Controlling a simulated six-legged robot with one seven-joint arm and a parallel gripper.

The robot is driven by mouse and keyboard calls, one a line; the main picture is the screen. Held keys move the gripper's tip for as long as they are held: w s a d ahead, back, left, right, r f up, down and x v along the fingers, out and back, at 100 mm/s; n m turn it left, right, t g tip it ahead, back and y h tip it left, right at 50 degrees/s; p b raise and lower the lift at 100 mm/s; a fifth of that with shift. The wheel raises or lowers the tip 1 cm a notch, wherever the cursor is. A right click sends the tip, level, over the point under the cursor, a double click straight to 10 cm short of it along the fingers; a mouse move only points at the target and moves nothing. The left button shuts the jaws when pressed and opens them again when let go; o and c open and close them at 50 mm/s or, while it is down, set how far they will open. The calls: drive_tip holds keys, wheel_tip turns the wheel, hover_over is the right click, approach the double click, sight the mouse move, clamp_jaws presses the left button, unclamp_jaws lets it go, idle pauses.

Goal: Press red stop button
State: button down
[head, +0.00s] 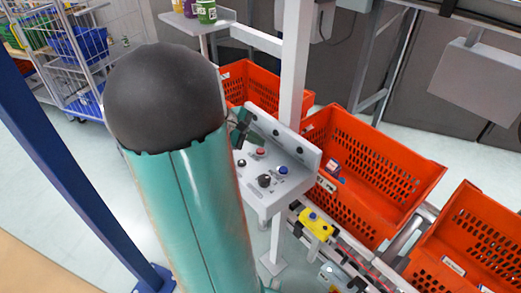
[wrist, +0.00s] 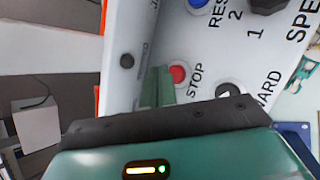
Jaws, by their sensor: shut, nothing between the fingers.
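The red stop button (wrist: 178,75) sits on the pale control panel (wrist: 192,42), beside the word STOP in the wrist view. In the head view the red button (head: 261,152) is on the upper part of the sloped panel (head: 290,188). My gripper (wrist: 162,78) is shut and empty; its green fingers show just left of the button and overlap its edge in the picture. In the head view my gripper (head: 254,137) is just above and left of the button, partly hidden by my arm. I cannot tell whether the fingers touch it.
A blue button (head: 283,170), a black knob (head: 264,181) and another black button (head: 241,162) share the panel. Its raised back wall (head: 298,146) stands close to the red button. An orange tote (head: 385,160) and a yellow item (head: 316,223) lie to the right.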

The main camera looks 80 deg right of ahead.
sight(257, 151)
drive_tip(key=shift+r, duration=2.5)
drive_tip(key=w+a+r+n+t, duration=0.1)
drive_tip(key=w+a+t, duration=0.3)
drive_tip(key=w+a, duration=0.55)
drive_tip(key=w+a+r+t, duration=0.2)
drive_tip(key=w+a+t, duration=0.35)
drive_tip(key=a, duration=0.75)
drive_tip(key=w+a+r+n+t+y, duration=0.1)
drive_tip(key=a+t+y, duration=0.3)
drive_tip(key=a, duration=1.9)
drive_tip(key=shift+w+a+n+y, duration=0.35)
drive_tip(key=shift+w+n, duration=0.15)
drive_tip(key=shift+w, duration=0.15)
